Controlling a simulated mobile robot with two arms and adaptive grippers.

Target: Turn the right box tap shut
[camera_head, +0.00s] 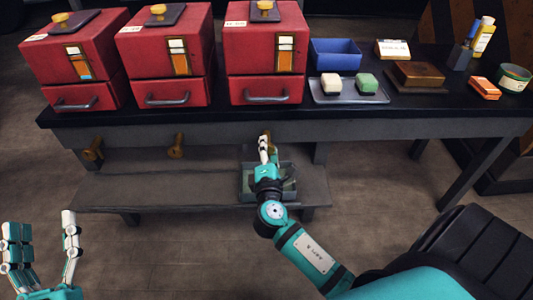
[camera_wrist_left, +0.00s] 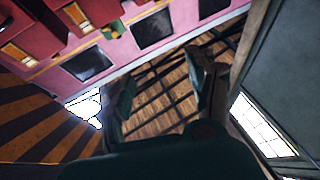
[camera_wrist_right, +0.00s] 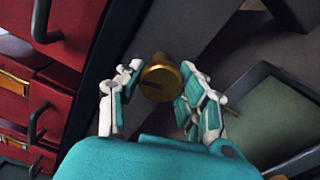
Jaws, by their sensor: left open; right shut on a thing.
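The right box tap (camera_head: 266,134) is a brass knob on the front edge of the bench, below the right red box (camera_head: 264,50). My right gripper (camera_head: 264,148) is at this tap and hides most of it in the head view. In the right wrist view the round brass tap (camera_wrist_right: 160,77) sits between the fingers of my right gripper (camera_wrist_right: 158,88), which is shut on it. The tap's turn angle cannot be told. My left gripper (camera_head: 42,245) is open and empty at the lower left, far from the bench.
Two more brass taps, the left (camera_head: 93,148) and the middle (camera_head: 176,146), stick out below the other red boxes. A grey tray (camera_head: 245,185) stands on the low shelf (camera_head: 150,190) under the right tap. A blue bin (camera_head: 335,54) is on the bench.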

